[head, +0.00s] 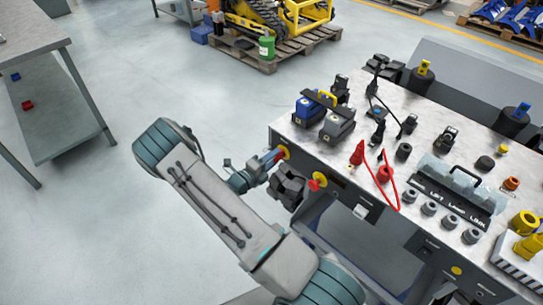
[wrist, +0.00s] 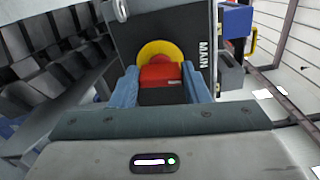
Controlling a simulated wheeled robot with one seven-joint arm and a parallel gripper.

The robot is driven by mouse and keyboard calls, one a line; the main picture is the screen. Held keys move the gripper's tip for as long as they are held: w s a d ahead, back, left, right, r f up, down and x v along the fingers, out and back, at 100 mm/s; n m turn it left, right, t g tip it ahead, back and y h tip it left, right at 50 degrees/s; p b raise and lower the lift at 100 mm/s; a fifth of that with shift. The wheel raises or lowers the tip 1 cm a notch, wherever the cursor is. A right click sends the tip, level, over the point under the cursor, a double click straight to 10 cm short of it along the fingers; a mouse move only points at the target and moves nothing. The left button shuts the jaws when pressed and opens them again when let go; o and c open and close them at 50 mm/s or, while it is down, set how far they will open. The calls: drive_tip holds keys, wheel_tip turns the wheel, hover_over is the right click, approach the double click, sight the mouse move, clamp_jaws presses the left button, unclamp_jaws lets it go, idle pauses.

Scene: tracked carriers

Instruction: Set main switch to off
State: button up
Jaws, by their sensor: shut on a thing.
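The main switch is a red knob (wrist: 161,75) on a round yellow plate (wrist: 160,49), set in a dark panel (wrist: 190,30) with white lettering that reads "MAIN" or part of it. In the head view, the switch's yellow plate (head: 284,152) shows at the left end of the bench front. My gripper (wrist: 161,90) is shut on the red knob, with a blue finger on each side of it. In the head view, my gripper (head: 271,158) reaches the panel from the left. The fingers partly cover the knob, and its setting is hard to read.
A second red knob on a yellow plate (head: 318,181) sits close by on the bench front. A blue battery-like block (head: 309,111), a grey one (head: 337,125) and red cables (head: 384,174) lie on the bench top. Open floor (head: 110,220) lies to the left.

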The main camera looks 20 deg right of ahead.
drive_tip(key=shift+s+f+n, duration=0.1)
drive_tip(key=shift+n, duration=0.5)
drive_tip(key=shift+p, duration=0.3)
drive_tip(key=o, duration=1)
drive_tip(key=b+v, duration=0.1)
drive_tip(key=v, duration=1.2)
drive_tip(key=shift+s+a, duration=0.1)
drive_tip(key=shift+a, duration=0.3)
